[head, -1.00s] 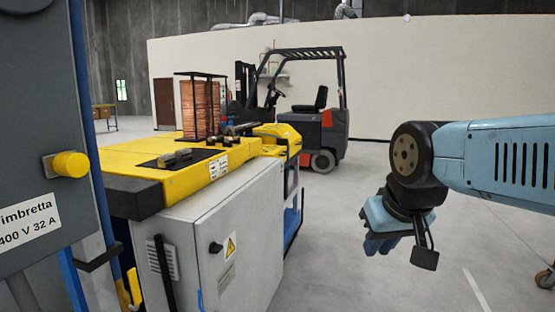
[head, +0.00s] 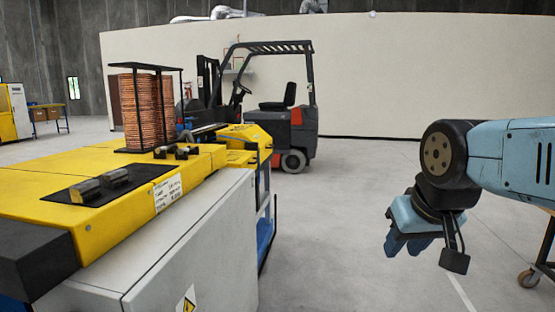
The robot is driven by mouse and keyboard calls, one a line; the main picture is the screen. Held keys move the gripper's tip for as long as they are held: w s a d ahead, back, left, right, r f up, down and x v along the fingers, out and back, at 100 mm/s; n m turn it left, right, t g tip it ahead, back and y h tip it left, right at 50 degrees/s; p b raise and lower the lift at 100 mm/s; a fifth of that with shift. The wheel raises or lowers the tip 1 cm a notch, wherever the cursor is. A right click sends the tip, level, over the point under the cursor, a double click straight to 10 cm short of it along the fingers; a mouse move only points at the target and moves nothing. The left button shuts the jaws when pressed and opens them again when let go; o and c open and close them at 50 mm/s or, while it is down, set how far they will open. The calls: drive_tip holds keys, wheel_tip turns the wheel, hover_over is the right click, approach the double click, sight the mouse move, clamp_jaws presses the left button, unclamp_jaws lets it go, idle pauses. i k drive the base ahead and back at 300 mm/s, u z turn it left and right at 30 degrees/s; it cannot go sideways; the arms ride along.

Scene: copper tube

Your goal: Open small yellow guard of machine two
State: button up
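A yellow-topped machine (head: 60,190) with a light grey cabinet fills the left of the head view. At its far right end sits a small yellow cover (head: 243,135), which may be the guard; I cannot tell whether it is open or shut. No label marks this as machine two. My gripper (head: 408,243) hangs in the air at the right, fingers pointing down, well apart from the machine. Its blue fingers are small and angled, so their opening is unclear. I see nothing held in it.
Copper coils (head: 143,110) stand in a black frame on the machine. A forklift (head: 287,115) is parked behind it, before a pale wall. Grey floor between machine and gripper is clear. A wheeled stand (head: 540,262) shows at the right edge.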

sight(236, 158)
drive_tip(key=z, duration=0.15)
drive_tip(key=i, duration=2.45)
drive_tip(key=u, duration=0.4)
